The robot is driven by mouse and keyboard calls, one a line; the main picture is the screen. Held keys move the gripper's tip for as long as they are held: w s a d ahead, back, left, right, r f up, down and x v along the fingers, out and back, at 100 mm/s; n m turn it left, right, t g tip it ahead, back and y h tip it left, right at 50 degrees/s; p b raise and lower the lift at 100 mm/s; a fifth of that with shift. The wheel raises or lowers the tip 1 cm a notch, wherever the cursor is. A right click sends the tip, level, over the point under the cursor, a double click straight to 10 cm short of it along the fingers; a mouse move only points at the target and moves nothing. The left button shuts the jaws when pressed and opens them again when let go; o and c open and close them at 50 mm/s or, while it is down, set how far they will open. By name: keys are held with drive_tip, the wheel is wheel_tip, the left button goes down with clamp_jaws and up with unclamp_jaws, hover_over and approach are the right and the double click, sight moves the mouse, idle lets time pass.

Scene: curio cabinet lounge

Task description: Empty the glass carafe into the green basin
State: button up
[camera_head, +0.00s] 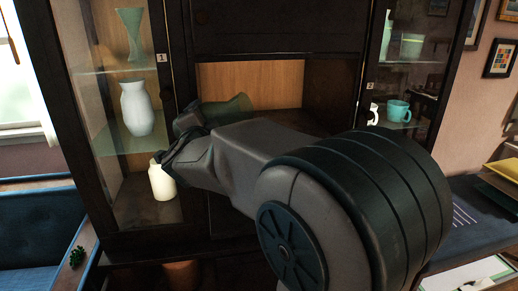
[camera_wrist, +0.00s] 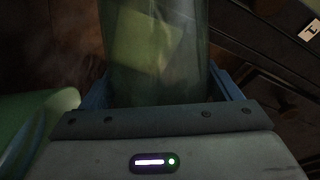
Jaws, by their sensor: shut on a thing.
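My gripper (camera_wrist: 163,88) is shut on the glass carafe (camera_wrist: 155,45), which shows as a see-through greenish body between the two blue fingers in the wrist view. Its mouth and any contents cannot be made out. A smooth green curved thing, seemingly the green basin (camera_wrist: 30,125), is close at the left of the gripper in the wrist view. In the head view a green flared shape (camera_head: 230,107) shows in the cabinet's open niche, behind my wrist; my arm hides its lower part, and I cannot tell whether it is the basin. The held carafe is not clear there.
The dark cabinet (camera_head: 275,28) has an open wood-backed niche in the middle. Left glass shelves hold a green vase (camera_head: 131,32), a pale vase (camera_head: 137,108) and a cream jar (camera_head: 162,181) near my wrist. Teal (camera_head: 398,110) and white mugs stand behind glass at right.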

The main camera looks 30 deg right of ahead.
sight(215, 109)
drive_tip(key=shift+r+n+p, duration=0.5)
drive_tip(key=shift+r+p, duration=0.2)
drive_tip(key=shift+p, duration=0.5)
drive_tip(key=p, duration=0.1)
drive_tip(key=r+n+p, duration=0.1)
drive_tip(key=p, duration=0.1)
drive_tip(key=shift+s+d+g, duration=0.25)
drive_tip(key=shift+g, duration=0.05)
drive_tip(key=s+d+r+n+p, duration=0.1)
drive_tip(key=p, duration=0.4)
drive_tip(key=r+n+g+p, duration=0.1)
drive_tip(key=n+p, duration=0.1)
drive_tip(key=p, duration=0.3)
drive_tip(key=shift+s+d+n+g, duration=0.3)
drive_tip(key=shift+s+d, duration=0.05)
drive_tip(key=shift+s, duration=0.05)
